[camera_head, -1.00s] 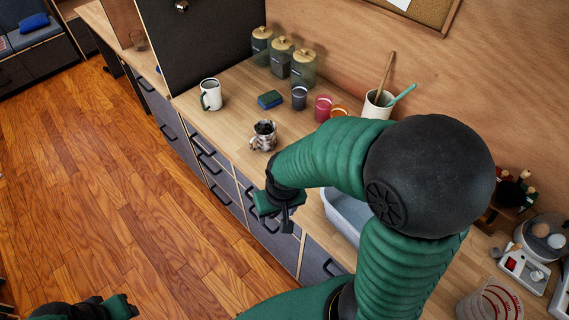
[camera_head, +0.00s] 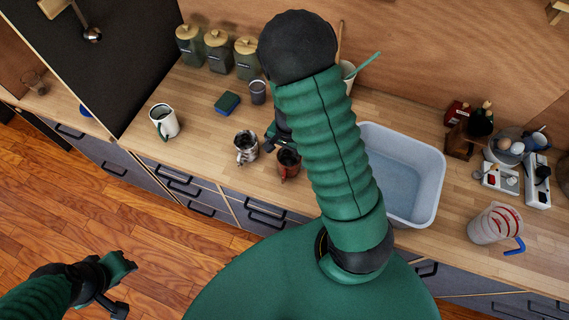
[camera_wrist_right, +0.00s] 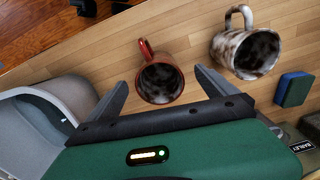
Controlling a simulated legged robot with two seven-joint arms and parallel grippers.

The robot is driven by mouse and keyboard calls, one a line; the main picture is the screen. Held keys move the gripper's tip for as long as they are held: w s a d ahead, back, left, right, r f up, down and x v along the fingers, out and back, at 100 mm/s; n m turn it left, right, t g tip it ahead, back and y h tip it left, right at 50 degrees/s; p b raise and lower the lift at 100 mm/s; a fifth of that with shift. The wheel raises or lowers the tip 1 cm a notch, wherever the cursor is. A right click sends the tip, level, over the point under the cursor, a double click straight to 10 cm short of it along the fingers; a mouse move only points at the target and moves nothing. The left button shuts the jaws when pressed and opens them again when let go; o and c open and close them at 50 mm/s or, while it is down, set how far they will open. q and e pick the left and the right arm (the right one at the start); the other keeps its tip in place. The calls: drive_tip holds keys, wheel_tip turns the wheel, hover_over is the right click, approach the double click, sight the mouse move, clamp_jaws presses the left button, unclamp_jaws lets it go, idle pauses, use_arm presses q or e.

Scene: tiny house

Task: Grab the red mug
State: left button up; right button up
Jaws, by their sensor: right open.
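The red mug (camera_head: 288,163) stands upright on the wooden counter, beside the silver-brown patterned mug (camera_head: 245,147). My right gripper (camera_head: 277,145) is low over the counter just behind the red mug, partly hidden by my arm. In the right wrist view the red mug (camera_wrist_right: 161,83) lies ahead of and between the two spread fingers, its handle pointing away from the gripper. That gripper is open and empty. The patterned mug (camera_wrist_right: 248,52) is to its right there.
A grey plastic tub (camera_head: 432,175) stands right of my right arm. A white mug (camera_head: 164,121), a sponge (camera_head: 227,103) and a dark cup (camera_head: 258,92) stand left and behind. A measuring jug (camera_head: 494,224) is at far right.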

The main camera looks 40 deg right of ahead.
sight(289, 158)
drive_tip(key=f, duration=0.1)
drive_tip(key=d+f, duration=0.1)
drive_tip(key=s+f, duration=0.1)
drive_tip(key=shift+d, duration=0.25)
drive_tip(key=shift+w+d+f, duration=0.3)
drive_tip(key=shift+w+f, duration=0.2)
drive_tip(key=shift+f, duration=0.35)
drive_tip(key=shift+w+f, duration=0.1)
drive_tip(key=shift+w, duration=0.2)
drive_tip(key=shift+w+a, duration=0.15)
drive_tip(key=shift+a, duration=0.1)
drive_tip(key=shift+c, duration=0.6)
drive_tip(key=shift+a, duration=0.25)
drive_tip(key=shift+c, duration=1.1)
drive_tip(key=shift+s+a+r, duration=0.3)
drive_tip(key=shift+s+r, duration=0.1)
drive_tip(key=shift+r, duration=0.05)
drive_tip(key=c, duration=0.5)
drive_tip(key=shift+s, duration=0.1)
drive_tip(key=shift+c, duration=1.1)
use_arm(q)
drive_tip(key=shift+s+d+r, duration=0.45)
drive_tip(key=shift+s+d, duration=0.05)
drive_tip(key=shift+d, duration=0.2)
use_arm(e)
drive_tip(key=shift+d+f, duration=0.2)
drive_tip(key=shift+d, duration=0.2)
drive_tip(key=c, duration=0.7)
